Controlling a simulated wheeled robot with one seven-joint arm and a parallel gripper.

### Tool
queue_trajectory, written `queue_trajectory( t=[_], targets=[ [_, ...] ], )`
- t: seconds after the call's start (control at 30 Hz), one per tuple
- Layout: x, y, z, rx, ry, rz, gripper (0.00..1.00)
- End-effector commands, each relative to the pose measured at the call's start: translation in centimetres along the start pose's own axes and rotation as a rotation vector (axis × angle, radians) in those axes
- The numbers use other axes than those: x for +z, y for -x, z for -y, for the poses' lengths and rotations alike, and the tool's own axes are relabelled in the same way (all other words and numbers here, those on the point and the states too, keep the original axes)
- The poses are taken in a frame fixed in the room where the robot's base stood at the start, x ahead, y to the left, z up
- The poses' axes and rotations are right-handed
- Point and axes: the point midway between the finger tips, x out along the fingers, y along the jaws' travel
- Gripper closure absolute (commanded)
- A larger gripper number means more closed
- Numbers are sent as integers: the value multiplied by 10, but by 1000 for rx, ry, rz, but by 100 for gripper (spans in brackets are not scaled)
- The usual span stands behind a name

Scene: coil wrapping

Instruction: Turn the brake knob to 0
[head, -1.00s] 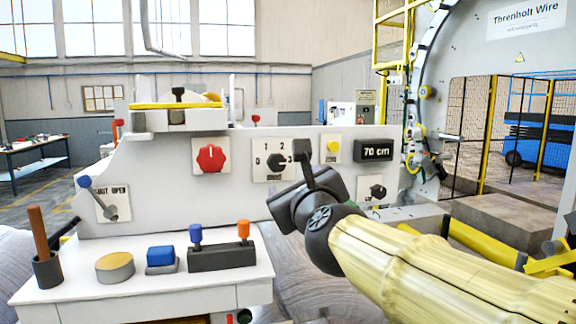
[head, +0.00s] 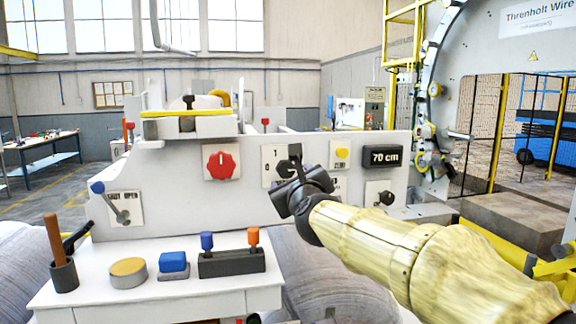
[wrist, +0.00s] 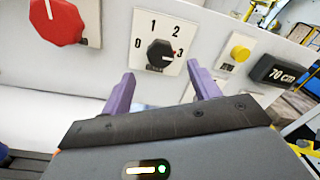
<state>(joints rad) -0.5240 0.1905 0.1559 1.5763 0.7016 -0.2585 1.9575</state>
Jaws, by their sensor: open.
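The dial plate (wrist: 140,45), marked 0, 1, 2 and 3, carries a black knob (wrist: 160,53) in the wrist view. A reddish mark on the knob's right side lies towards the 3. In the head view the plate (head: 268,155) is largely covered by my gripper (head: 294,168), and the knob cannot be made out clearly. My gripper's two purple fingers (wrist: 161,74) are open and empty. In the wrist view they stand to either side below the knob, apart from it.
A red knob (head: 221,165) is left of the dial. A yellow button (head: 342,153), the 70 cm display (head: 384,156) and another black knob (head: 386,198) are to its right. Blue and orange-topped levers (head: 231,258) stand on the shelf below.

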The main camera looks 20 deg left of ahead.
Motion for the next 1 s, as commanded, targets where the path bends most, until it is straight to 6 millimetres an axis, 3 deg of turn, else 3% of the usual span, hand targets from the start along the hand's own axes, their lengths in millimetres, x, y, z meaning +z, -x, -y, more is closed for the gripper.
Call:
queue_trajectory(
  t=[0.4,0.83,1.0],
  targets=[
    [3,-61,-1,4,1,0,39],
    [0,-72,-1,2,1,1,39],
    [0,-72,-1,1,1,1,70]
  ],
)
